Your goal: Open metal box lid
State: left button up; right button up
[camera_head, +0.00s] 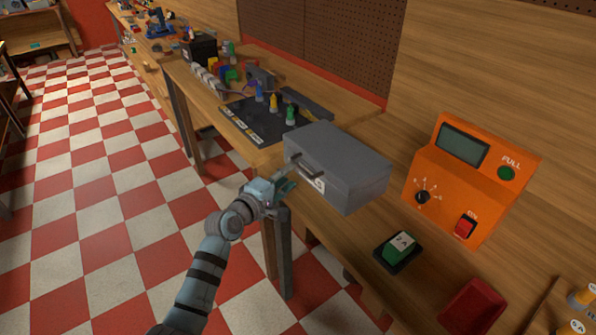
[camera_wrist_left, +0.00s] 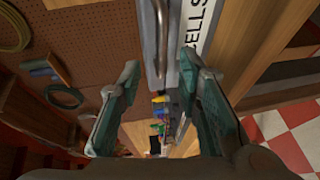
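The grey metal box (camera_head: 352,189) sits on the wooden bench in the head view. Its lid (camera_head: 338,150) is down. A bar handle (camera_head: 305,167) and a white label are on its front face. My left gripper (camera_head: 284,184) is just in front of that face, close to the handle. In the left wrist view, my left gripper (camera_wrist_left: 162,78) is open, its two fingers spread apart. The handle (camera_wrist_left: 161,35) shows ahead between the fingers, with the label (camera_wrist_left: 196,28) reading "CELLS" beside it. I cannot tell whether the fingers touch the box. My right gripper is not in view.
An orange device (camera_head: 460,180) with a screen, dial and red switch stands right of the box. A green block (camera_head: 398,250) in a black holder and a red tray (camera_head: 472,307) are in front of it. A dark mat (camera_head: 250,122) with coloured pieces lies behind the box.

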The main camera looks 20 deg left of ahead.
aim_at(299, 166)
pick_arm(q)
jog(key=x, duration=0.2)
jog(key=b+x, duration=0.1)
jog(key=x, duration=0.1)
jog(key=b+x, duration=0.1)
jog(key=x, duration=0.1)
jog(key=shift+f, duration=0.35)
jog(key=shift+w+d, duration=0.2)
jog(key=shift+w, duration=0.2)
jog(key=shift+r, duration=0.1)
jog(key=shift+c, duration=0.5)
grip_shut()
